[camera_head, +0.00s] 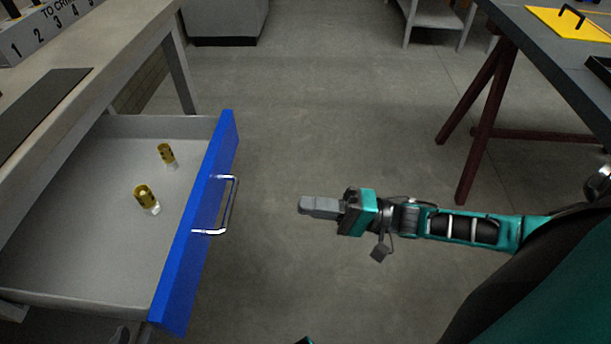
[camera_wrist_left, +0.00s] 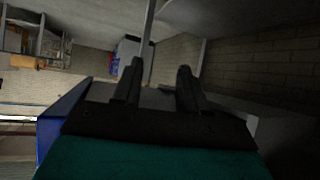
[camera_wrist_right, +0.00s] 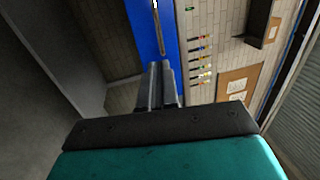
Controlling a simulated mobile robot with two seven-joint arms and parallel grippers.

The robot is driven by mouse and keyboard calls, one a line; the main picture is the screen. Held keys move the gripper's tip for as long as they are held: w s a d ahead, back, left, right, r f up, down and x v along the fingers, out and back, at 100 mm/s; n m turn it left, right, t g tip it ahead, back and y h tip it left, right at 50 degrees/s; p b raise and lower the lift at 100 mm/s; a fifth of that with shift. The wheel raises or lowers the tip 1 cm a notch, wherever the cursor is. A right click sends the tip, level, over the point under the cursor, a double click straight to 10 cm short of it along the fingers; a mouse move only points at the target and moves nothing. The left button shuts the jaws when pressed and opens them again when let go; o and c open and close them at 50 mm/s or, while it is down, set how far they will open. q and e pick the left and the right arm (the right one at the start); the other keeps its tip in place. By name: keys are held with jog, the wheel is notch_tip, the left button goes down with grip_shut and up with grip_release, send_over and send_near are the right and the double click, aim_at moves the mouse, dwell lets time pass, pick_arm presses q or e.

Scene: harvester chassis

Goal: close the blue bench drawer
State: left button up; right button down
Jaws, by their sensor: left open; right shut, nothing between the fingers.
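The blue bench drawer (camera_head: 193,245) stands pulled out from the bench at the left of the head view. Its metal handle (camera_head: 231,205) faces right, and inside lie two small brass-coloured cylinders (camera_head: 147,198) (camera_head: 166,153). My right gripper (camera_head: 303,204) is shut and empty, apart from the handle and to its right, pointing at it. In the right wrist view the blue front (camera_wrist_right: 143,35) and handle (camera_wrist_right: 159,28) lie ahead of the shut fingers (camera_wrist_right: 160,68). In the left wrist view my left gripper (camera_wrist_left: 158,75) is open and empty, with part of the blue front (camera_wrist_left: 60,115) beside it.
The workbench (camera_head: 85,50) bears a numbered rack (camera_head: 50,28) and a dark mat (camera_head: 38,105). A table with dark red trestle legs (camera_head: 485,120) stands at the right. Bare concrete floor (camera_head: 320,110) lies between them.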

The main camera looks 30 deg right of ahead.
jog(key=x, duration=1.1)
jog(key=shift+b, duration=0.45)
jog(key=shift+w, duration=0.1)
jog(key=x, duration=0.3)
jog(key=f+x, duration=0.1)
jog(key=x, duration=0.2)
jog(key=f+x, duration=0.1)
jog(key=x, duration=0.3)
jog(key=shift+w, duration=0.15)
jog(key=b, duration=0.4)
send_near(127, 200)
jog(key=a+r, duration=0.1)
jog(key=w+a+r, duration=0.1)
jog(key=r, duration=0.1)
jog(key=w+a+r, duration=0.1)
jog(key=a, duration=0.1)
jog(key=shift+w+r, duration=0.25)
jog(key=shift+r, duration=0.05)
jog(key=x, duration=0.3)
jog(key=b+x, duration=0.1)
jog(key=x, duration=0.1)
jog(key=shift+w+a+f, duration=0.1)
jog(key=shift+w+f, duration=0.1)
jog(key=shift+f, duration=0.15)
jog(key=shift+w+a, duration=0.25)
jog(key=shift+a, duration=0.15)
jog(key=shift+r, duration=0.2)
